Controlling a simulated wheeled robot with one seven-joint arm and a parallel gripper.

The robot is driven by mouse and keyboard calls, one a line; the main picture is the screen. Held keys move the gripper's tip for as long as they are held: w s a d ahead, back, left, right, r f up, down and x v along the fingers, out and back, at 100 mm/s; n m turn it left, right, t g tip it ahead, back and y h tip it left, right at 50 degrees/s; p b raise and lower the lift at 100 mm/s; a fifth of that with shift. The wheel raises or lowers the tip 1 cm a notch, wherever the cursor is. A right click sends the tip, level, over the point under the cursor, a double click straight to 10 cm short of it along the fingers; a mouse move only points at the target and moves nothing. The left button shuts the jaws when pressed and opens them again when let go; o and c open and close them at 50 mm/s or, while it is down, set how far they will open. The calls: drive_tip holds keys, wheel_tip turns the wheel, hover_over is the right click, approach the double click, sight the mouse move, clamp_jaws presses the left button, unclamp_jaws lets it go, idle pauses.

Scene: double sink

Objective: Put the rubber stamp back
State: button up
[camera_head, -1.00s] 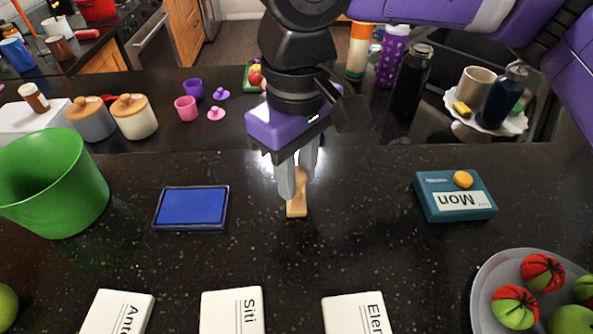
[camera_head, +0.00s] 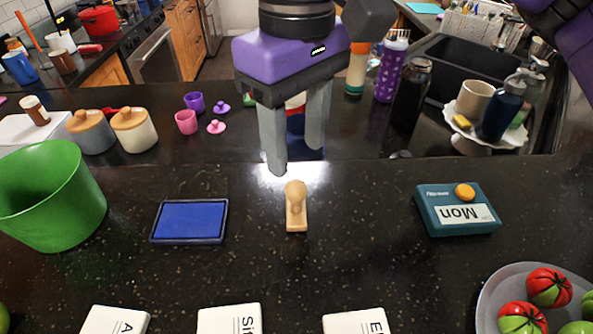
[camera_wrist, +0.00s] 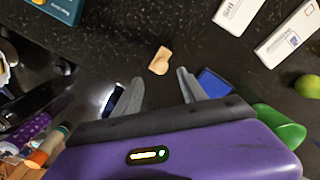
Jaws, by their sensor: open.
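The rubber stamp (camera_head: 296,207) is a small light-wood piece with a rounded handle, standing by itself on the dark speckled counter. It also shows in the wrist view (camera_wrist: 160,61), beyond the fingertips. My gripper (camera_head: 296,160) is open and empty, raised behind and above the stamp, not touching it. In the wrist view my gripper (camera_wrist: 160,78) has its two grey fingers spread apart. The blue ink pad (camera_head: 190,221) lies flat to the left of the stamp, with clear counter between them; part of it shows past a finger in the wrist view (camera_wrist: 214,83).
A teal box marked "Mon" (camera_head: 456,210) lies to the right. A green bucket (camera_head: 52,197) stands at left, a grey plate (camera_head: 490,303) of tomatoes at front right. Bottles (camera_head: 411,88) and a sink are behind.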

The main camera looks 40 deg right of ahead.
sight(297, 183)
drive_tip(key=shift+r, duration=1.9)
